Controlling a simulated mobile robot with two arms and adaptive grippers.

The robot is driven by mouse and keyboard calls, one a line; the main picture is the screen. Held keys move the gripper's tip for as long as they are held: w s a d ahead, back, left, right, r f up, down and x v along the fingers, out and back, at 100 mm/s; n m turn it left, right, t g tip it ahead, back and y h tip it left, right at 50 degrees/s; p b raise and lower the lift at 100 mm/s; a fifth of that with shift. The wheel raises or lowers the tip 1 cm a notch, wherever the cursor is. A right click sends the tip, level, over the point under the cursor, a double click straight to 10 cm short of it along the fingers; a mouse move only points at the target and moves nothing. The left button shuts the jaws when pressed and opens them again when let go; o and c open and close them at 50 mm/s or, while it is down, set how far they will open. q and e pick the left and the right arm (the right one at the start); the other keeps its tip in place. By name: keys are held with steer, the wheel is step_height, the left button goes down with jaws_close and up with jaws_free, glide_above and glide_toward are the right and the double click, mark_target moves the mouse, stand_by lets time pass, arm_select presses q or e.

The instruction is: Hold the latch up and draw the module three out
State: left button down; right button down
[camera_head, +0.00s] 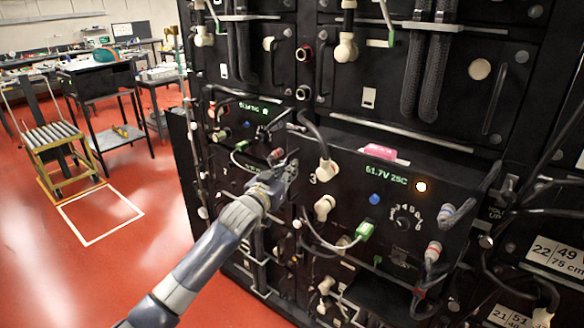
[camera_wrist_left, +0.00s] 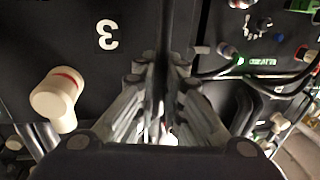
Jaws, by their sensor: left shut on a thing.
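Module three is the black front panel (camera_head: 340,182) with a white "3", in the middle of the head view. Its panel (camera_wrist_left: 65,35) and an upturned "3" also show in the left wrist view. My left gripper (camera_head: 287,168) is at the left side of that panel. Its fingers (camera_wrist_left: 163,95) are closed around a dark narrow bar (camera_wrist_left: 165,35), which looks like the module's handle. The gripper hides most of the bar in the head view. I cannot make out the latch clearly. My right gripper is not in view.
A pale plug (camera_wrist_left: 57,98) with a red band sits close to my left fingers. A display unit (camera_head: 385,182) with a lit amber lamp is at the right. A pink block (camera_head: 380,152) rests above it. Cables hang around the panels. Red floor (camera_head: 150,250) is open at left.

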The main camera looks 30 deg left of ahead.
arm_select(q)
steer(key=shift+s+f, duration=0.3)
steer(key=c, duration=1.7)
jaws_free()
steer(key=shift+s, duration=0.1)
steer(key=s+d, duration=0.1)
steer(key=s, duration=1.1)
steer(key=shift+s+d+r, duration=0.15)
steer(key=shift+s+r, duration=0.05)
steer(key=shift+r, duration=0.05)
steer(key=shift+f, duration=0.1)
